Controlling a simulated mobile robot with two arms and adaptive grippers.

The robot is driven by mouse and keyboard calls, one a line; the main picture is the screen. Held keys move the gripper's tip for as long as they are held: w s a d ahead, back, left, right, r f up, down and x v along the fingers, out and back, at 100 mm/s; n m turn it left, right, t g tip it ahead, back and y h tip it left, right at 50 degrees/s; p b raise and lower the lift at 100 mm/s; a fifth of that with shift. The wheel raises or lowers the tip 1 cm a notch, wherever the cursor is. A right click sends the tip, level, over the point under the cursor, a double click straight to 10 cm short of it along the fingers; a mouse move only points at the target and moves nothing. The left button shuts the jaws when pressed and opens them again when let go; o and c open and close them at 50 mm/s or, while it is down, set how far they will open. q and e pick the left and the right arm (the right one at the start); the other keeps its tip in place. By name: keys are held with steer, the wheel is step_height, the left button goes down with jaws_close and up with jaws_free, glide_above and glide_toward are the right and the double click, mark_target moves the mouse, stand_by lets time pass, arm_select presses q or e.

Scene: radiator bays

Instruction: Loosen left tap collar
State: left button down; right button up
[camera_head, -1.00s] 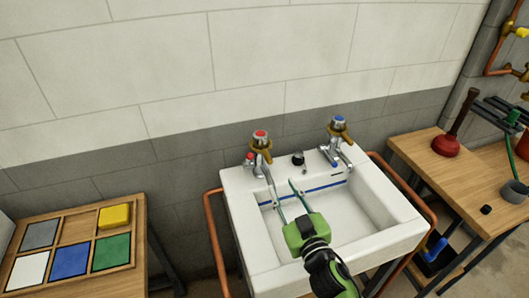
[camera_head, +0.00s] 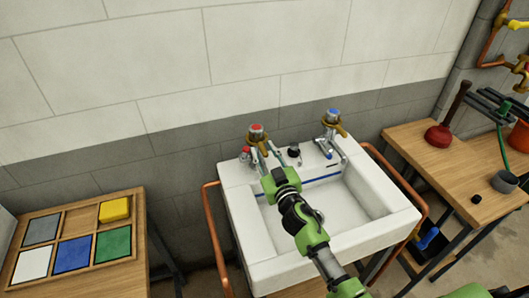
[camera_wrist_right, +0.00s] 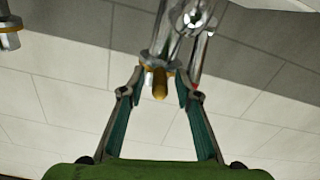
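The left tap (camera_head: 256,131) has a red top and stands at the back left of the white sink. Its brass collar (camera_head: 256,139) sits just below the top. In the right wrist view the collar (camera_wrist_right: 159,82) shows with a brass lug sticking out toward me. My right gripper (camera_head: 264,153) is at the left tap, over the sink's back edge. In the wrist view its fingers (camera_wrist_right: 160,88) are open, one on each side of the lug, with gaps visible. My left gripper is in neither view.
The right tap (camera_head: 333,122) has a blue top and a brass collar. The sink (camera_head: 262,240) has copper pipes on both sides. A bench (camera_head: 415,150) with a red plunger (camera_head: 440,134) stands right, and a colored tile tray (camera_head: 98,225) left.

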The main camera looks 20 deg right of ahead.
jaws_close()
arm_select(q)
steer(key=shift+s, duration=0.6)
